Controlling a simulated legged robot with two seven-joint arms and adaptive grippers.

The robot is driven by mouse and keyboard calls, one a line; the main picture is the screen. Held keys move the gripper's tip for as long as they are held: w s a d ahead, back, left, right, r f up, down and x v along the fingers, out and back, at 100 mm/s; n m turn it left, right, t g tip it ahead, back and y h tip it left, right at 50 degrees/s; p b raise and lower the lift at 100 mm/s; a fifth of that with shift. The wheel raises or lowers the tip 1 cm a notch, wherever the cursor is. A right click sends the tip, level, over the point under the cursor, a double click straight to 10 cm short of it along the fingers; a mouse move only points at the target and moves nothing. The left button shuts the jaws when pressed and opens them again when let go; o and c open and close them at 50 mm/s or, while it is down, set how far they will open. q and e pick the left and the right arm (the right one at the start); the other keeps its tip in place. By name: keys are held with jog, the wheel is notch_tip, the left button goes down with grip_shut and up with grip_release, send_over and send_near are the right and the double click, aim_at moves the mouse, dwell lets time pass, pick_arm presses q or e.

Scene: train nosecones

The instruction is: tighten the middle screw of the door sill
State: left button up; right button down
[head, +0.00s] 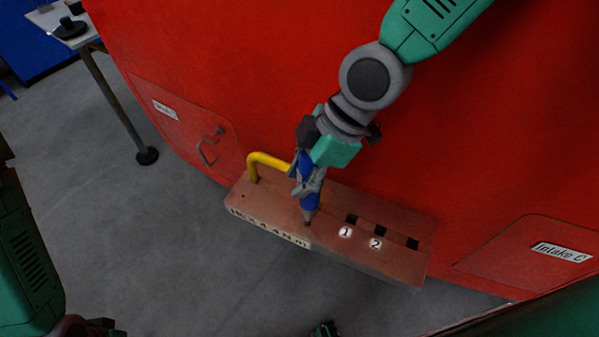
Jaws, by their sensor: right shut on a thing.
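The door sill (375,248) is a reddish-brown step jutting from the red train nose. Its top has several dark square slots toward the right and the white labels 1 (345,231) and 2 (376,244). My right gripper (308,170) is shut on a blue screwdriver-like tool (310,202). The tool points down, slightly tilted, with its tip at the sill's top near the front edge, left of label 1. Contact with a screw cannot be made out, and the tip hides any screw there. My left arm shows at the lower left, but its gripper cannot be made out.
A yellow handle (268,160) rises from the sill's left end, close beside my right gripper. A hatch with a handle (208,146) is at the left and the Intake C panel (562,252) at the right. A table (48,22) stands upper left. Grey floor is clear.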

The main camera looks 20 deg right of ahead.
aim_at(303, 154)
dwell(0.3)
jog(key=shift+r, duration=0.1)
jog(key=shift+r+p, duration=1.1)
jog(key=shift+r, duration=1.55)
